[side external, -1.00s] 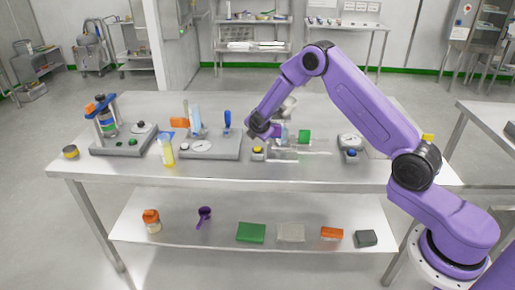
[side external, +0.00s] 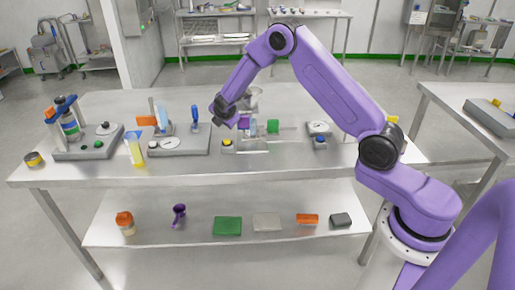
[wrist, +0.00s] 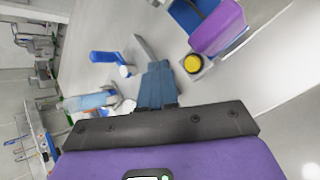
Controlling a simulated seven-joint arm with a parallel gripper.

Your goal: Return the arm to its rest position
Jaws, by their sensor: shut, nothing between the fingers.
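My gripper (side external: 226,112) hangs above the steel table (side external: 100,172) in the side external view, clear of the surface, near a small station with a yellow button (side external: 227,142). My purple arm reaches in from the right with a bent elbow. In the wrist view my gripper's grey-blue fingers (wrist: 156,84) are together and empty. The yellow button (wrist: 193,64) lies just right of them there, beside a purple and blue piece.
A weighing scale (side external: 180,146), a yellow-liquid bottle (side external: 135,150) and a rack stand (side external: 88,145) stand left of my gripper. A green block (side external: 273,126) and a blue-button unit (side external: 320,140) are right. The lower shelf (side external: 150,232) holds several items.

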